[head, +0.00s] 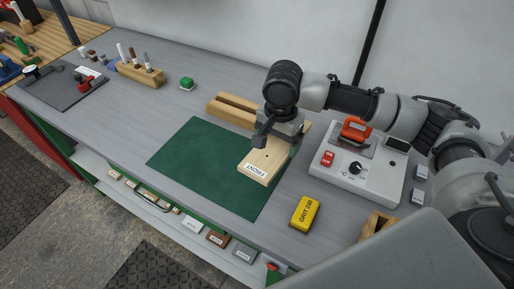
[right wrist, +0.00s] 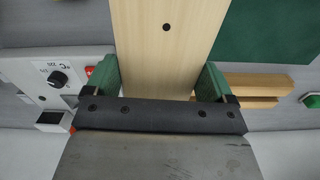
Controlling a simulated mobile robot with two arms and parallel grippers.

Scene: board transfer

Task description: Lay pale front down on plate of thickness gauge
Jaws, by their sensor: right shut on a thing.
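The pale front (head: 264,162), a light wooden board marked FRONT, is in my right gripper (head: 277,135) over the right part of the green mat. In the right wrist view the pale front (right wrist: 165,45) runs between the two green fingers of the right gripper (right wrist: 158,82), and a small dark hole shows in it. Whether the board touches the mat I cannot tell. A dark grey plate (head: 75,92) with a small round dark part at its back left, seemingly the thickness gauge, lies at the far left of the bench. My left gripper is not in view.
The green mat (head: 190,165) has free room on its left. A slotted wooden block (head: 228,108) stands behind it. A yellow grit block (head: 304,214) and a white heater box (head: 345,180) are at right. A pen holder (head: 142,74) and green block (head: 187,83) stand between gauge and mat.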

